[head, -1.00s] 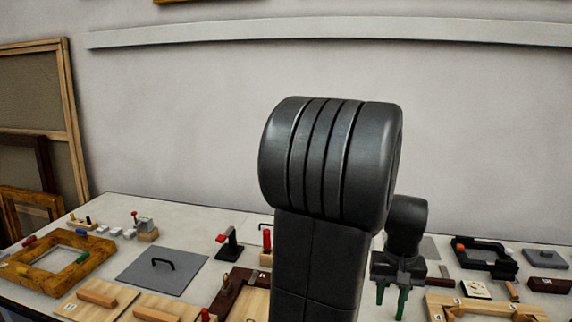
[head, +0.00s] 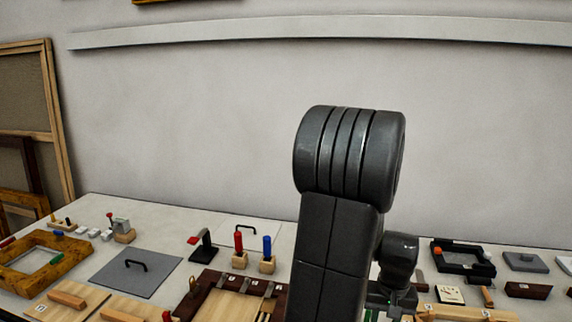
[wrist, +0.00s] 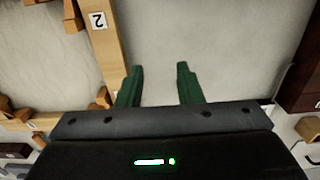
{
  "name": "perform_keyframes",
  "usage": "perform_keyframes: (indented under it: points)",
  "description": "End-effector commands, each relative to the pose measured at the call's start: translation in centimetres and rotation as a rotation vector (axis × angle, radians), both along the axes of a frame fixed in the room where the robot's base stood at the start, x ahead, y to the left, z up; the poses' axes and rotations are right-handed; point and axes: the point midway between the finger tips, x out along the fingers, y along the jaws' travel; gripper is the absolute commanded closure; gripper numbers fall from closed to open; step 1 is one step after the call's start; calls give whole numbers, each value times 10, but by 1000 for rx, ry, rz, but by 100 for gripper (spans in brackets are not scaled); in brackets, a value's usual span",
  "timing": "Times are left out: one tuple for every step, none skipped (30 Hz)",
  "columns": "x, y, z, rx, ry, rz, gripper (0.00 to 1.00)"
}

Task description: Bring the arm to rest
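My gripper shows in the wrist view (wrist: 160,86) with two green fingers spread apart. Nothing is between them except bare white table surface below. In the head view my gripper is mostly hidden at the lower edge, behind my own dark arm, with only a bit of green showing. The arm rises in the middle of the head view, folded at a large rounded joint, over the white table (head: 186,229).
A gilt frame (head: 72,262) lies at the left beside a grey plate (head: 137,283) with a black handle. Red and blue handled tools (head: 267,262) stand near my arm. A black frame (head: 436,262) and grey block (head: 525,262) are at the right. Canvases lean far left.

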Motion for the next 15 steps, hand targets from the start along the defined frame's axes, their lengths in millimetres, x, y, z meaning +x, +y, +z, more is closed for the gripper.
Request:
perform_keyframes:
  points:
    - [-1,1,-8,2,5,0,67]
    - [-1,1,-12,2,5,0,67]
    - [-1,1,-17,2,5,0,67]
    - [-1,0,-20,2,3,0,67]
    - [-1,0,-22,2,3,0,67]
    - [0,0,-26,2,3,0,67]
    - [0,0,-28,1,2,0,67]
    - [0,0,-30,1,2,0,67]
    - [-1,0,-32,1,2,0,67]
    - [-1,0,-33,0,2,0,67]
    - [0,0,-34,0,1,0,67]
    - [0,0,-34,0,1,0,67]
    - [0,0,-35,0,0,0,67]
    - [0,0,-35,0,0,0,67]
    - [0,0,-35,0,0,0,67]
